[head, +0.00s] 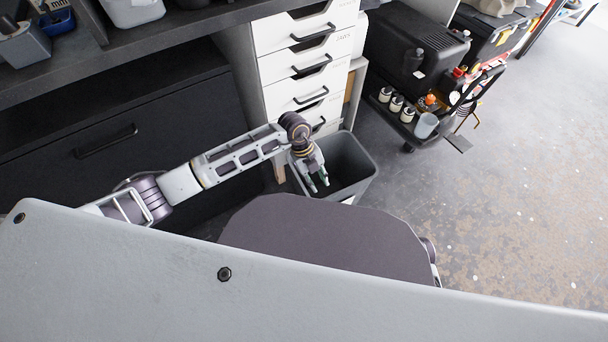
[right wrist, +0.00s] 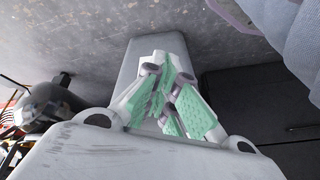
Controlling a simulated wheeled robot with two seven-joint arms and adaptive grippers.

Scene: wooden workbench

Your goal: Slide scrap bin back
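The scrap bin (head: 362,184) is a grey open-topped bin on the floor, in front of the white drawer cabinet, in the head view. Its dark inside looks empty where I can see it. My right gripper (right wrist: 170,108) shows only in the right wrist view. Its green pads look close together over a light grey surface, and nothing held is visible.
The white drawer cabinet (head: 308,65) stands behind the bin beside the dark workbench (head: 150,50). A low cart (head: 425,125) with bottles and cans stands to the right. The concrete floor (head: 500,220) at the right is free.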

